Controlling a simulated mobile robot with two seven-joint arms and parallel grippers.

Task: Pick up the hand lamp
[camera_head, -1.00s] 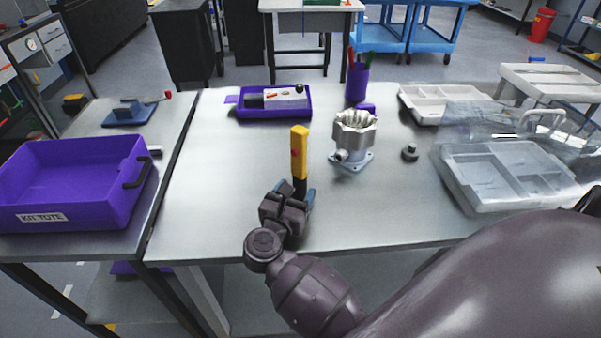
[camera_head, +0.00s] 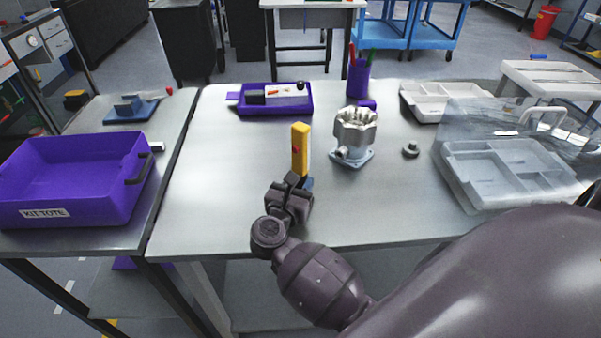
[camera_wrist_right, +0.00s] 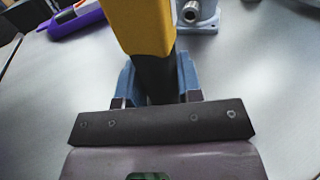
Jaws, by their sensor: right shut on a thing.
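The hand lamp (camera_head: 301,148) is a yellow upright bar with a red spot on its side and a dark lower part. My right gripper (camera_head: 304,185) is shut on its lower part, at the near middle of the table. In the right wrist view the yellow body of the hand lamp (camera_wrist_right: 144,25) rises above its black lower part, which sits between the blue fingers of my right gripper (camera_wrist_right: 160,80). The gripper hides the lamp's lower end, so I cannot tell whether it touches the table. My left gripper is not in view.
A metal housing (camera_head: 354,136) stands right of the lamp, with a small dark knob (camera_head: 410,150) beyond it. A purple tray (camera_head: 240,109) and a pen cup (camera_head: 358,79) are behind. A purple tote (camera_head: 130,180) stands left; clear organizer boxes (camera_head: 470,195) lie right.

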